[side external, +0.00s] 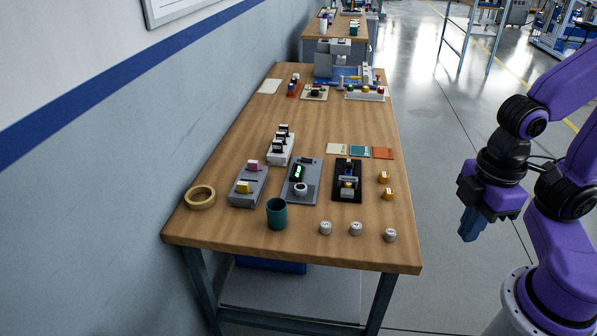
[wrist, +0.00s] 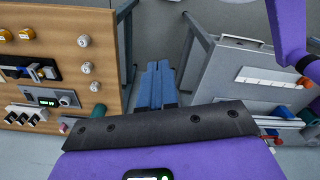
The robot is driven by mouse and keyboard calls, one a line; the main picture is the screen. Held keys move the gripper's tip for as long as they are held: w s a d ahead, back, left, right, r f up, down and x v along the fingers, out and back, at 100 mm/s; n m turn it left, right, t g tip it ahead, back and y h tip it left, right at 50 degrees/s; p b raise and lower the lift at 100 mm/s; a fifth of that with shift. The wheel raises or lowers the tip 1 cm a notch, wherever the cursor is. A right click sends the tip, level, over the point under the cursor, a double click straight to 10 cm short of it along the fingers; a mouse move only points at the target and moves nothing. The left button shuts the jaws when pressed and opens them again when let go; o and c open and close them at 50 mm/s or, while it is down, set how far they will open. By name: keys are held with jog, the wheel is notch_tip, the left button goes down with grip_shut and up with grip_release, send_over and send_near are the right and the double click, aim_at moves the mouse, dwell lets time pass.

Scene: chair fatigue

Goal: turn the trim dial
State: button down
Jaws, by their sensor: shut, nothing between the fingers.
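The trim dial (side external: 299,188) looks to be the round white knob at the near end of a grey panel (side external: 309,176) with a lit green display, on the wooden table. In the wrist view the dial (wrist: 64,101) shows at the lower left, beside the display on its panel (wrist: 48,96). My gripper (side external: 471,226) is off the right side of the table, pointing down, well apart from the dial. Its blue fingers (wrist: 156,88) are together and hold nothing.
A black panel (side external: 347,192) stands right of the dial panel, and a grey slider box (side external: 247,187) stands left. A green cup (side external: 277,214), a tan ring (side external: 200,197), several white knobs (side external: 326,228) and two orange pieces (side external: 387,194) lie around. The wall borders the table's left side.

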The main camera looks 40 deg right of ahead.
jog(key=c, duration=1.5)
grip_release()
jog(key=o, duration=0.5)
jog(key=shift+w+a, duration=0.2)
jog(key=shift+w, duration=0.05)
jog(key=o, duration=0.4)
jog(key=w+a+m, duration=0.2)
jog(key=w, duration=0.2)
jog(key=w+a+r+m, duration=0.1)
jog(key=w+a+m, duration=0.1)
jog(key=w, duration=0.2)
jog(key=w+a+r+m, duration=0.1)
jog(key=w+a+m, duration=0.1)
jog(key=w, duration=0.1)
jog(key=shift+w+a+r+m, duration=0.2)
jog(key=shift+w+a+m, duration=0.1)
jog(key=shift+w+a, duration=0.1)
jog(key=m, duration=2.1)
send_over(300, 187)
notch_tip(300, 187, down, 8)
notch_tip(300, 187, down, 17)
jog(key=shift+d+r, duration=0.1)
